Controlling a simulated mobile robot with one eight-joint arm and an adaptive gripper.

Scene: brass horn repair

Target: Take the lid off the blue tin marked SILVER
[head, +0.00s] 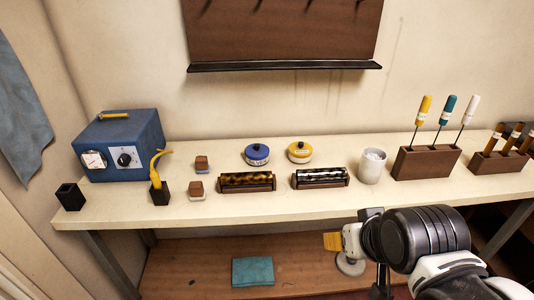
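A round blue-topped tin (257,155) stands on the bench near the back, left of the middle. Its lid is on and has a small dark knob on top. Its marking is too small to read. A similar yellow-topped tin (300,152) stands just right of it, also with its lid on. The end of my arm with my gripper (358,248) is at the lower right, in front of the bench's front edge and well away from the blue tin. The fingers are not clear enough to tell whether they are open or shut.
A white cup (372,166) and a wooden block with screwdrivers (426,162) stand to the right. Small blocks (202,164) and a blue machine (122,143) are left. A dark board (282,30) hangs above.

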